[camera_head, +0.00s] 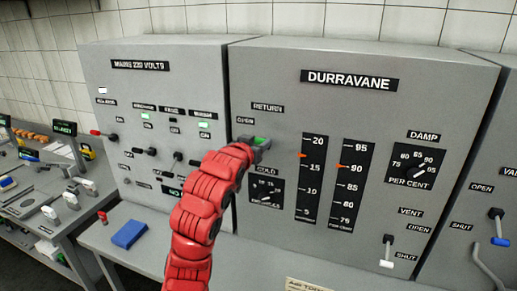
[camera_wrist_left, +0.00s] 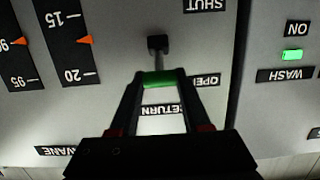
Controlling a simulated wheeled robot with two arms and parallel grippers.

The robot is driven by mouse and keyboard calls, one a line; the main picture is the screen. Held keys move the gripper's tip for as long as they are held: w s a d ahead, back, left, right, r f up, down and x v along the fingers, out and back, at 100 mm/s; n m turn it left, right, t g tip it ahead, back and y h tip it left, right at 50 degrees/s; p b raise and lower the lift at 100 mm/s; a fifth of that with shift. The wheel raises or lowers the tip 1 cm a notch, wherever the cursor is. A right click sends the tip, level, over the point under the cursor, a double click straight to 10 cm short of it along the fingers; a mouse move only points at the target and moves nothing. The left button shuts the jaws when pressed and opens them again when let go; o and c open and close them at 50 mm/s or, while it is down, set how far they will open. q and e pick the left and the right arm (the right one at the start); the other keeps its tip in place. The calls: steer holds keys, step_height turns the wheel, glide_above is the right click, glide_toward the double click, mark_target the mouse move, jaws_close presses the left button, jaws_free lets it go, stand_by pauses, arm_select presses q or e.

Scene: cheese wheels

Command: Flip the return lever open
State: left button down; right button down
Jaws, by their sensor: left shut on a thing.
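The return lever has a green handle (camera_head: 261,141) and sits under the RETURN label (camera_head: 267,106) on the grey DURRAVANE cabinet (camera_head: 290,80). In the left wrist view, which is upside down, the lever's black pivot (camera_wrist_left: 157,43) lies between the SHUT and OPEN labels. The green handle (camera_wrist_left: 158,78) appears beside the OPEN label (camera_wrist_left: 205,80); how far the lever stands out from the panel is hard to tell. My left gripper (camera_head: 258,143) is shut on the handle, one finger on each side. My right gripper is not in view.
A vent lever with a white tip (camera_head: 387,264) is at the panel's lower right. A blue-tipped lever (camera_head: 498,238) is on the right cabinet. The MAINS cabinet (camera_head: 165,90) stands to the left. A blue block (camera_head: 129,234) lies on the ledge below.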

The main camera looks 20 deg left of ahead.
arm_select(q)
steer(key=shift+c, duration=1.8)
jaws_free()
steer(key=shift+w, duration=0.1)
steer(key=shift+s+b, duration=0.35)
steer(key=shift+s, duration=0.2)
steer(key=s+r+b, duration=0.3)
steer(key=s+b, duration=0.5)
steer(key=s, duration=0.8)
steer(key=shift+a, duration=0.3)
